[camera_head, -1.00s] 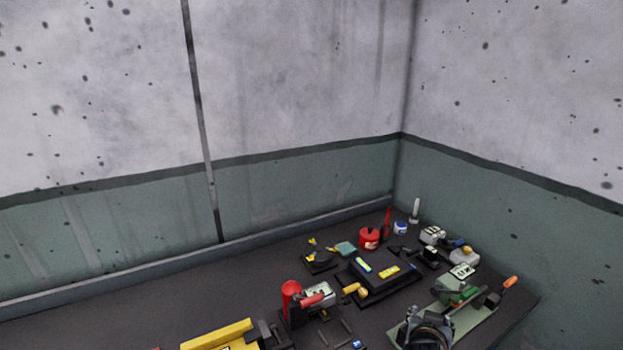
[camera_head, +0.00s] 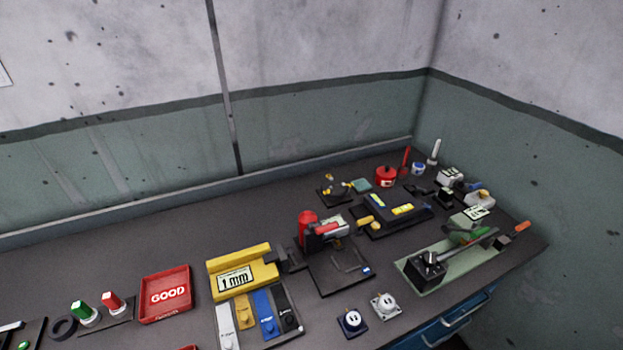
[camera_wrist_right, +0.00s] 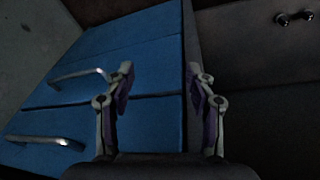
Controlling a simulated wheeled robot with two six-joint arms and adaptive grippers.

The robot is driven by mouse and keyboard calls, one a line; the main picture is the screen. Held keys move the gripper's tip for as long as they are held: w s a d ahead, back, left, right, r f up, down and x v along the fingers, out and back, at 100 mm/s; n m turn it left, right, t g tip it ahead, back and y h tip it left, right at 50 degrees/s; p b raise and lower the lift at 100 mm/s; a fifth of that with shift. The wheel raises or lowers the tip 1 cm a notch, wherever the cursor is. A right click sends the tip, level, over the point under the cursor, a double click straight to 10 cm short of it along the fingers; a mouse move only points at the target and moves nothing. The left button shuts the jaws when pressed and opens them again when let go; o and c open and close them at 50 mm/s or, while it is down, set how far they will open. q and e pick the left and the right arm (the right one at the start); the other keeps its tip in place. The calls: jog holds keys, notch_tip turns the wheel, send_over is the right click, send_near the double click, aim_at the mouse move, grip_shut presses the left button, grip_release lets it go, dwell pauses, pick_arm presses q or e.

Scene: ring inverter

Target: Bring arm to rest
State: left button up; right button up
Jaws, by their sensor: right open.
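My right gripper (camera_wrist_right: 160,88) shows in the right wrist view with its two fingers spread apart and nothing between them. It faces the blue drawer fronts (camera_wrist_right: 150,50) below the bench, which have metal handles. In the head view neither gripper shows. The dark workbench (camera_head: 110,235) fills the lower part of that view, with its tools standing on it.
A red GOOD tray (camera_head: 166,293), a yellow 1 mm gauge (camera_head: 243,270) and a red-topped press (camera_head: 308,225) stand on the bench. A green-based machine (camera_head: 430,266) is near the right edge. The bench's back left is clear.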

jog(key=s+d+f+g, duration=0.1)
jog(key=s+f, duration=2)
jog(key=f, duration=0.1)
jog(key=shift+d+f+g, duration=0.2)
jog(key=shift+d+g, duration=0.1)
jog(key=shift+d, duration=0.05)
